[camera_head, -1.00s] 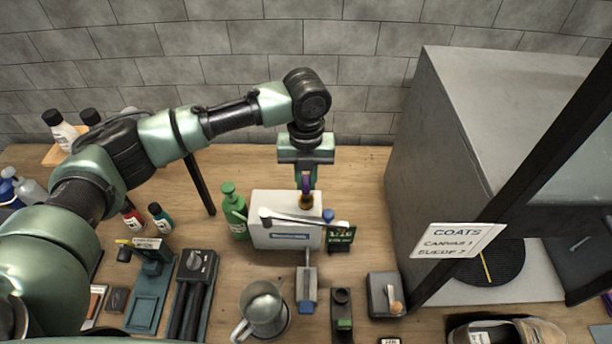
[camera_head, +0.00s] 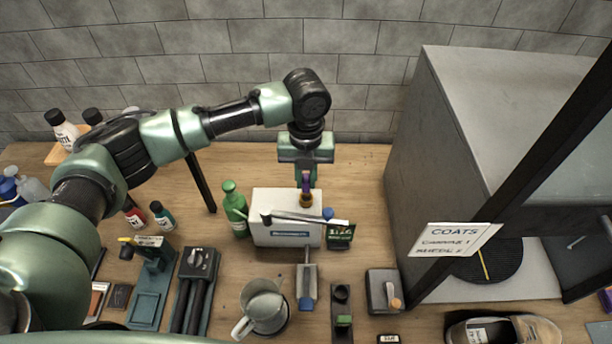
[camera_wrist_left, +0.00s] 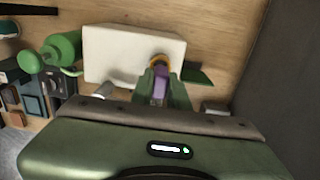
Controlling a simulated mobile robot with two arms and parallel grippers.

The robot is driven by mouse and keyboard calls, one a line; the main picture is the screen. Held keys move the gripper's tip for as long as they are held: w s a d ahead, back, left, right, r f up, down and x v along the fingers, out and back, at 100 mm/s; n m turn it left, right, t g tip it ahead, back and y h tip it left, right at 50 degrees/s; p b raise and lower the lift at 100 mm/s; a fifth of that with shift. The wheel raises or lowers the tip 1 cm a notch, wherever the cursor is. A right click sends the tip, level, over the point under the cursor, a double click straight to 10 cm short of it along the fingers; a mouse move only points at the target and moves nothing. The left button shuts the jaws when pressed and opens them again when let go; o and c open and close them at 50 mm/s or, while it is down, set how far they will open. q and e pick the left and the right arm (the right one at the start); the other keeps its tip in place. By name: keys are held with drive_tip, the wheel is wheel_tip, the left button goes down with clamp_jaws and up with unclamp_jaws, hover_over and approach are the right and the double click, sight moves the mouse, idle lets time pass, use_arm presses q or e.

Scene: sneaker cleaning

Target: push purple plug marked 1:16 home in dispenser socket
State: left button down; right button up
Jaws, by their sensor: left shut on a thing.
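The white dispenser (camera_head: 266,236) stands on the bench in the middle of the head view, with a metal lever along its front top. My left gripper (camera_head: 306,179) points straight down above its top right part and is shut on the purple plug (camera_head: 306,186). The plug also shows between the fingers in the left wrist view (camera_wrist_left: 160,88). A brass-orange socket ring (camera_wrist_left: 158,59) lies at the plug's lower end on the dispenser. I cannot tell how deep the plug sits, and its marking is not readable. My right gripper is not in view.
A green bottle (camera_head: 235,210) stands close left of the dispenser. A dark green sign (camera_head: 341,236) and a blue knob (camera_head: 328,213) are at its right. A metal jug (camera_head: 264,306) stands in front. A large grey cabinet (camera_head: 425,170) rises at right.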

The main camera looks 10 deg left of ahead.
sight(306, 187)
use_arm(q)
drive_tip(key=shift+p, duration=0.65)
idle(0.8)
drive_tip(key=shift+f, duration=1.6)
drive_tip(key=c, duration=1.3)
unclamp_jaws()
drive_tip(key=shift+r+b, duration=0.55)
drive_tip(key=shift+r, duration=0.05)
wheel_tip(306, 187, up, 6)
drive_tip(key=shift+r+b, duration=0.1)
drive_tip(key=shift+b, duration=0.9)
drive_tip(key=shift+r, duration=0.25)
